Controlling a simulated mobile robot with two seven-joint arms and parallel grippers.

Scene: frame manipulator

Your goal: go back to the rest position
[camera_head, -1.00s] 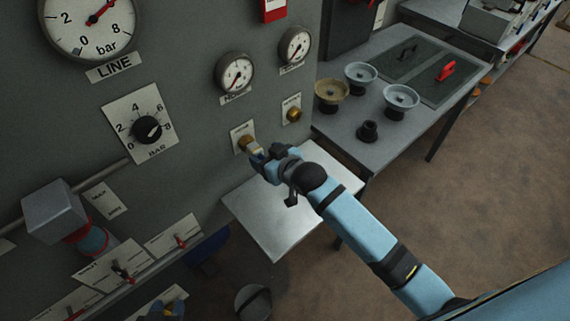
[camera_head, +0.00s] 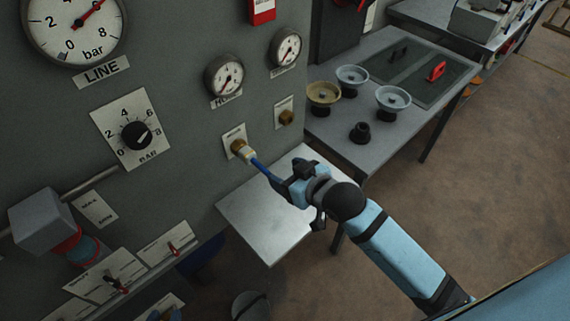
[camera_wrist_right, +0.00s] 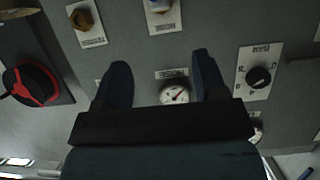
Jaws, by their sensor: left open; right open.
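My right gripper (camera_head: 283,177) is in front of the grey panel, to the right of a brass fitting (camera_head: 238,147) and apart from it. A pale connector (camera_head: 247,153) with a blue hose (camera_head: 260,166) sits at that fitting; the hose runs behind my gripper. In the right wrist view the two dark fingers of my right gripper (camera_wrist_right: 160,75) are spread with nothing between them. The fitting with the pale connector shows at the top edge (camera_wrist_right: 160,5). My left gripper is not in view.
A second brass fitting (camera_head: 286,117) is bare. Gauges and a selector knob (camera_head: 136,135) sit on the panel. A pale shelf (camera_head: 265,228) juts out below. Floor at the lower right is open.

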